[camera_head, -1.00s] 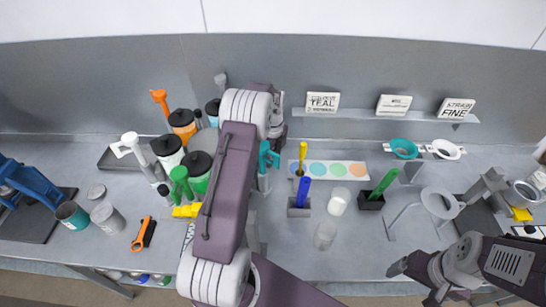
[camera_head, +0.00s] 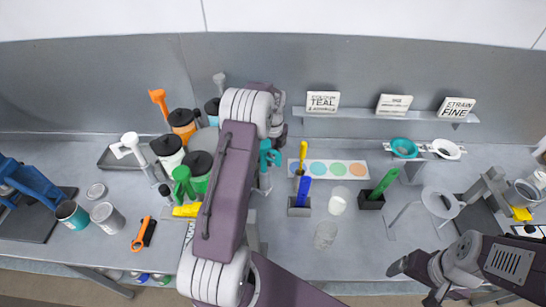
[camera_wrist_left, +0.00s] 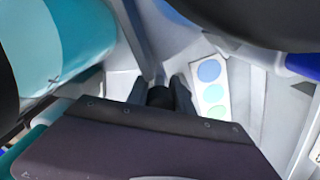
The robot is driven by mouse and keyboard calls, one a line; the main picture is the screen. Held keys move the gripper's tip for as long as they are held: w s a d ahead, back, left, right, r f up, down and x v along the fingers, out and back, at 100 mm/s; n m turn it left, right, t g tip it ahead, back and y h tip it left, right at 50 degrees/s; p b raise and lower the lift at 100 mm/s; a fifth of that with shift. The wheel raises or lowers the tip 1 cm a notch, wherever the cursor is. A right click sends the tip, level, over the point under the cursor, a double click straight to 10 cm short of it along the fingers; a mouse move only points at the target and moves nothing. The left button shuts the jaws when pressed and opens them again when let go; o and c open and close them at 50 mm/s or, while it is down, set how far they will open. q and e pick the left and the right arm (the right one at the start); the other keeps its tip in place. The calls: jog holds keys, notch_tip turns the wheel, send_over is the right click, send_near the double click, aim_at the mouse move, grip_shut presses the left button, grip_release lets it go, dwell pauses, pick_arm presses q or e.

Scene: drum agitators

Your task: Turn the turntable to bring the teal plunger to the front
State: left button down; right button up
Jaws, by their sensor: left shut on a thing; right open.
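Drums with black lids and coloured plungers stand in a ring on the turntable (camera_head: 208,140), left of my left arm in the head view. I see an orange plunger (camera_head: 158,97), a white plunger (camera_head: 130,141) and a green plunger (camera_head: 182,178). The teal plunger (camera_head: 266,155) shows just right of my left arm; its lower part is hidden. A teal drum (camera_wrist_left: 60,40) fills the upper left of the left wrist view. My left gripper (camera_wrist_left: 166,88) is shut on a small dark thing (camera_wrist_left: 160,97); my arm hides it in the head view. My right gripper (camera_head: 400,267) is open, low at right.
A palette strip (camera_head: 333,169), a blue tool (camera_head: 303,190) and a green tool (camera_head: 384,182) in holders, and clear cups (camera_head: 325,235) stand mid-bench. A ring stand (camera_head: 438,203) is near my right arm.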

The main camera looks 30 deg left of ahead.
pick_arm(q)
jog(key=shift+s+d+f, duration=0.25)
jog(key=shift+f, duration=0.05)
pick_arm(e)
jog(key=shift+f, duration=0.15)
dwell(0.4)
